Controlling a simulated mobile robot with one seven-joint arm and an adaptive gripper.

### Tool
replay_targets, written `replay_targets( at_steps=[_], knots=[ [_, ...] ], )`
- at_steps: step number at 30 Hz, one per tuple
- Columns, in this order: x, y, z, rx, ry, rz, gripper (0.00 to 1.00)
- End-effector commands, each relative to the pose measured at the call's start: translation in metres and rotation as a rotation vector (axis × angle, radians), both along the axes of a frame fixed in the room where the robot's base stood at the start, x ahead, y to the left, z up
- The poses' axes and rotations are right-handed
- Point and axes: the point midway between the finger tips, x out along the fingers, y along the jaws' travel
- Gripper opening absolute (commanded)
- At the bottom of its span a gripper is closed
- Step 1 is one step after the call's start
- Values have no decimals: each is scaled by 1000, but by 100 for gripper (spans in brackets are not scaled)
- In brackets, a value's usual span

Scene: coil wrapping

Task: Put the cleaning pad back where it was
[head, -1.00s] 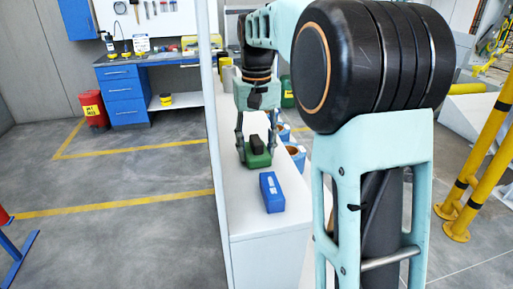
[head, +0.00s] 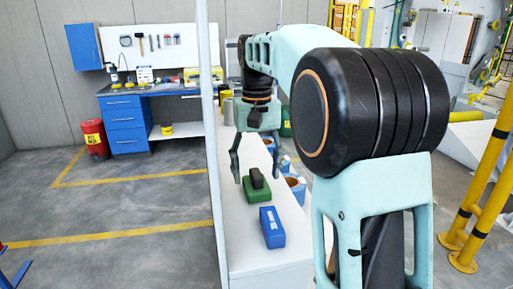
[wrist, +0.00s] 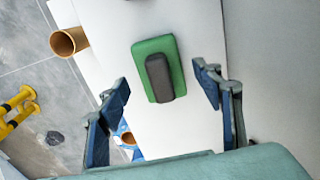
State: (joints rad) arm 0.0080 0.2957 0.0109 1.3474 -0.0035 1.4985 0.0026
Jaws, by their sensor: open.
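The cleaning pad, a green block (head: 250,196) with a dark grip on top, lies flat on the white worktop. In the wrist view the green pad (wrist: 168,45) shows whole, its dark grip (wrist: 160,78) upward. My gripper (head: 257,174) is open and empty above the pad, with one finger toward each side of it. In the wrist view the two fingers of my gripper (wrist: 162,82) are spread wide, with the pad between and beyond them. The pad looks clear of both fingers.
A blue box (head: 271,228) lies on the white worktop (head: 255,262), nearer than the pad. Blue-marked containers with brown insides (head: 296,184) stand along the right edge; a brown tube (wrist: 68,42) shows in the wrist view. A pale upright post (head: 211,120) stands at the worktop's left.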

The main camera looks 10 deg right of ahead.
Motion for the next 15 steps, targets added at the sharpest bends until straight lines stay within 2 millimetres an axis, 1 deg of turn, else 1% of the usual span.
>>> replay_targets(
  at_steps=[1,6,9,12,15],
  knots=[
    [2,0,12,0,-5,0,60],
    [1,0,48,0,-3,0,60],
    [1,0,64,0,-3,0,60],
    [1,0,76,0,-2,0,60],
    [1,0,84,0,-1,0,60]
  ],
)
